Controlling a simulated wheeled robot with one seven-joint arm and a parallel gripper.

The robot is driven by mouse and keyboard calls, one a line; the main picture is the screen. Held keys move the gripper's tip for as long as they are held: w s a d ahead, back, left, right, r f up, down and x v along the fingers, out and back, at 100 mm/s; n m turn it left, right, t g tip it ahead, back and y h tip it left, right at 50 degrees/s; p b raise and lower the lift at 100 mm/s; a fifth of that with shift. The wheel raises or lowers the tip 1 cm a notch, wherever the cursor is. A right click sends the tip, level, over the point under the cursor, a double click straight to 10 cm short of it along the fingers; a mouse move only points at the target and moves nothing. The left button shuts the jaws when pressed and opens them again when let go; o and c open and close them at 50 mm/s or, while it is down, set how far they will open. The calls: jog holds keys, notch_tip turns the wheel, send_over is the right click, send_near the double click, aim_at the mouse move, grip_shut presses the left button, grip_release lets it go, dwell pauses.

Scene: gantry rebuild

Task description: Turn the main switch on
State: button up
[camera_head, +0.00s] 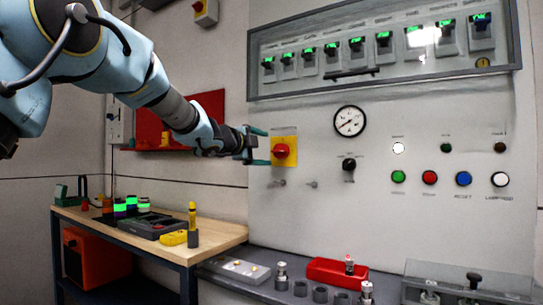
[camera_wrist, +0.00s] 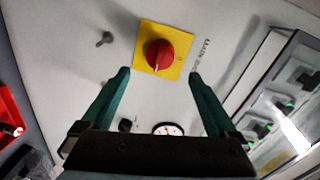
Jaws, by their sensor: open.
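The main switch is a red rotary knob (camera_head: 281,151) on a yellow square plate (camera_head: 290,143) on the pale panel. In the wrist view the red knob (camera_wrist: 159,54) lies beyond and between my fingertips, with its yellow plate (camera_wrist: 178,69) behind it. A label beside the plate is partly readable as "MAIN". My gripper (camera_head: 262,146) is open, with its green fingers pointing at the panel just left of the knob in the head view. In the wrist view my gripper (camera_wrist: 160,76) shows both fingers spread and empty. I cannot tell any contact with the knob.
A black knob (camera_head: 349,164), a gauge (camera_head: 349,121) and several coloured buttons are on the panel to the right. A glazed breaker box (camera_head: 385,87) is above. Small pegs (camera_head: 279,183) stick out below the switch. A wooden bench (camera_head: 215,232) stands lower left.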

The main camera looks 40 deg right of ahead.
jog(key=shift+v, duration=1.5)
jog(key=w+a+f+n+t+y+p, duration=0.1)
jog(key=w+a+f+n+t+y, duration=0.2)
jog(key=w+a, duration=0.35)
jog(key=w+a+f+n+t+y+p, duration=0.1)
jog(key=w+a+f+n+t+y, duration=0.1)
jog(key=w+a+f+n, duration=0.5)
jog(key=w+a+f+n+y+p, duration=0.1)
jog(key=a+f+n+y, duration=0.2)
jog(key=a, duration=0.5)
jog(key=w+a+f+n+y+p, duration=0.1)
jog(key=a+f+n+y, duration=0.2)
jog(key=a, duration=0.5)
jog(key=s+a+f+n+g+y, duration=0.15)
jog(key=a+f+n, duration=0.35)
jog(key=a, duration=0.6)
jog(key=s+a+f+n+g+y+p, duration=0.1)
jog(key=s+a+f+n+g+y, duration=0.1)
jog(key=s+a, duration=0.6)
jog(key=s+a+f+n+g+y+p, duration=0.2)
jog(key=s+a+f+n+g, duration=0.2)
jog(key=s, duration=0.7)
jog(key=a+f+n, duration=0.2)
jog(key=a+f, duration=0.2)
jog(key=a, duration=0.1)
jog(key=shift+s+a+n, duration=0.2)
jog(key=shift+s+n, duration=0.15)
jog(key=shift+n, duration=0.05)
jog(key=shift+f, duration=0.1)
